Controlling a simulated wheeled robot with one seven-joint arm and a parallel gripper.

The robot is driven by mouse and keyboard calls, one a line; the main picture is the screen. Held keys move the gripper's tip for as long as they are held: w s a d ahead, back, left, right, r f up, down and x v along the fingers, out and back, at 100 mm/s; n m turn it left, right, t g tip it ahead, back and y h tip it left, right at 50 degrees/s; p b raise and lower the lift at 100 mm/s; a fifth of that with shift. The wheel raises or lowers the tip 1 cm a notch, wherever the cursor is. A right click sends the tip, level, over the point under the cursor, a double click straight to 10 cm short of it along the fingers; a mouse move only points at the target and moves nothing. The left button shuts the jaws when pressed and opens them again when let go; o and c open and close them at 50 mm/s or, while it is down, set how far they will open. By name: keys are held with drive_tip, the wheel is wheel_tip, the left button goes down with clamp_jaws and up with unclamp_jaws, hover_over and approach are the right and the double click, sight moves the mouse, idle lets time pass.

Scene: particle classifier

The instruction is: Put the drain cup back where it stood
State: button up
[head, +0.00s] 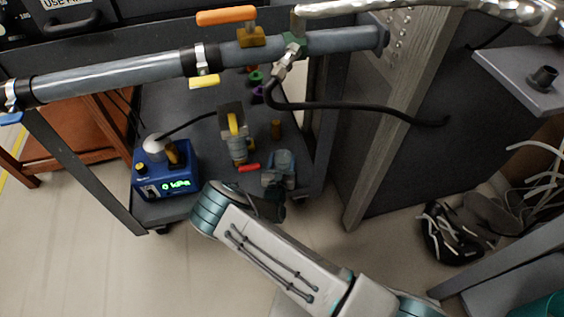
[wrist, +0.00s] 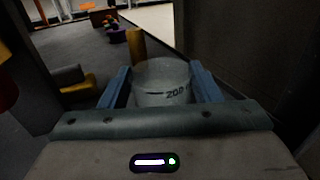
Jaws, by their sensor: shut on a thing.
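The drain cup (wrist: 162,78) is a pale, translucent cup with dark print on its side. It is upright between the two blue fingers of my gripper (wrist: 163,92), which are shut on it. In the head view the cup (head: 285,161) shows at the front right corner of the cart's lower shelf, with my gripper (head: 279,180) around it and my arm reaching in from the lower right. I cannot tell whether the cup's base touches the shelf; the fingers hide its lower part.
The lower shelf (head: 205,137) carries a blue gauge box (head: 165,179) reading 0 kPa, a grey and yellow device (head: 236,140), a red piece (head: 249,167) and a brass cylinder (head: 276,129). A grey pipe (head: 130,77) with valves runs above. A wooden post (head: 400,115) stands to the right.

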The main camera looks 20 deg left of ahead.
drive_tip(key=o, duration=1.2)
drive_tip(key=shift+f, duration=0.1)
drive_tip(key=shift+r, duration=0.25)
drive_tip(key=s+p, duration=0.1)
drive_tip(key=s, duration=0.3)
drive_tip(key=s+d+p, duration=0.1)
drive_tip(key=s, duration=0.3)
drive_tip(key=s+d+p, duration=0.1)
drive_tip(key=s+p, duration=0.1)
drive_tip(key=s, duration=0.2)
drive_tip(key=shift+f, duration=0.1)
